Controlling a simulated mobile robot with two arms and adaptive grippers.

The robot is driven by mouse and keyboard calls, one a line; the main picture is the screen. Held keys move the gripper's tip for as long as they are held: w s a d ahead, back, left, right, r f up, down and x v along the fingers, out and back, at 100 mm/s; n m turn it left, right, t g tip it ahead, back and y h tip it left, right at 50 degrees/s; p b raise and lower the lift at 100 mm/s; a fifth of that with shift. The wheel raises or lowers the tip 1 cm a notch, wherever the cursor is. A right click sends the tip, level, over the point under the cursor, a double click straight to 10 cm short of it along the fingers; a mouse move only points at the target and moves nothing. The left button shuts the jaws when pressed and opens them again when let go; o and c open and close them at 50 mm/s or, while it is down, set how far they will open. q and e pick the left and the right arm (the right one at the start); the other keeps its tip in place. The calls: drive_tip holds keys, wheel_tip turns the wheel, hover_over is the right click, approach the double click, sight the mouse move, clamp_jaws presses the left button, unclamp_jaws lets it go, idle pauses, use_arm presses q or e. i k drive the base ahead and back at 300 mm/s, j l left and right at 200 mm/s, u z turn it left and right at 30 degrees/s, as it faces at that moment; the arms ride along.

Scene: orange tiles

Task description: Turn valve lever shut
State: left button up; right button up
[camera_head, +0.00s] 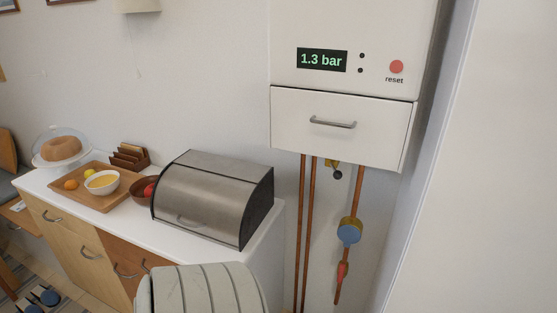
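A red valve lever (342,272) sits low on the right-hand copper pipe (356,190), below the boiler. It appears to point down along the pipe. A round blue fitting (349,232) is on the same pipe just above it. A small yellow and black fitting (334,170) is higher up, partly hidden under the boiler's lower panel. Neither of my grippers is in view, so nothing shows touching the lever.
The white boiler (340,76) reads 1.3 bar and has a red reset button (396,67). A counter (268,216) with a metal bread box (205,190) stands left of the pipes. A pale ribbed object (200,290) is in the foreground. A white surface (480,180) closes off the right.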

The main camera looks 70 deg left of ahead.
sight(340, 274)
drive_tip(key=u, duration=0.5)
drive_tip(key=j+u, duration=0.15)
drive_tip(key=u, duration=0.85)
